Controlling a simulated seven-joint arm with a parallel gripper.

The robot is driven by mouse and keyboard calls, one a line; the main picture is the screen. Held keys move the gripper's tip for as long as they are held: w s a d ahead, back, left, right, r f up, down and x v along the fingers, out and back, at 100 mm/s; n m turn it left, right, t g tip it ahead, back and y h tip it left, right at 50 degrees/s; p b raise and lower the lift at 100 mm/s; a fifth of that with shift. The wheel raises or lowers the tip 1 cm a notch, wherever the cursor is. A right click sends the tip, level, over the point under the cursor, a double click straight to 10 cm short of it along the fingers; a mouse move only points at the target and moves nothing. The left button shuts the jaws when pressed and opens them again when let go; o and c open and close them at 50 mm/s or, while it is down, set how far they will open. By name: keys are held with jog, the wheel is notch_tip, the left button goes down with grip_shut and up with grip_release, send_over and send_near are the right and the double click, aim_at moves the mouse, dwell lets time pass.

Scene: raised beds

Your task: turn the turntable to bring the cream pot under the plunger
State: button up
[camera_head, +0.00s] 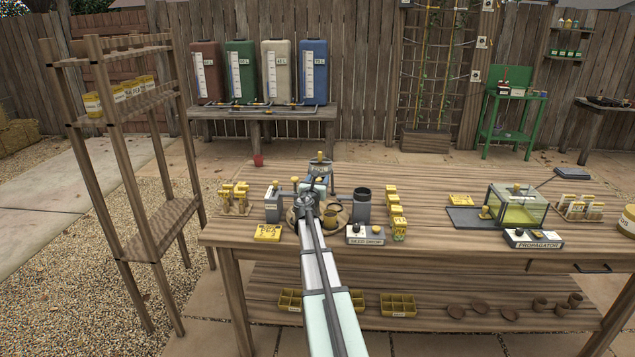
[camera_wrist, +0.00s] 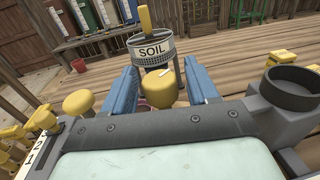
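The brown round turntable (camera_head: 344,229) stands on the wooden table, partly covered by my arm. Small brownish-yellow pots (camera_head: 330,219) show on its right side; I cannot tell which pot is cream. My gripper (camera_wrist: 160,90) is over the turntable area with its two blue fingers apart. A yellow knob (camera_wrist: 161,89) shows between the fingers, with gaps on both sides. I cannot tell whether it belongs to the plunger or the turntable. A grey container labelled SOIL (camera_wrist: 151,50) stands just beyond the fingers.
A dark grey cylinder (camera_head: 361,205) stands right of the turntable, with a labelled switch box (camera_head: 365,235) before it. A grey unit (camera_head: 273,205) stands to the left, and a yellow block (camera_head: 267,232) lies near it.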

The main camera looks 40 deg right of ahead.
jog(key=c, duration=0.9)
jog(key=shift+o, duration=0.2)
jog(key=m+g+h, duration=0.1)
jog(key=m+g, duration=0.1)
jog(key=m+g+h, duration=0.1)
jog(key=m+g, duration=0.1)
jog(key=g, duration=0.1)
jog(key=shift+w+g+h, duration=0.15)
jog(key=shift+g+h, duration=0.15)
jog(key=shift+h, duration=0.1)
jog(key=shift+m+g+h, duration=0.3)
jog(key=shift+m+g, duration=0.6)
jog(key=shift+g, duration=0.4)
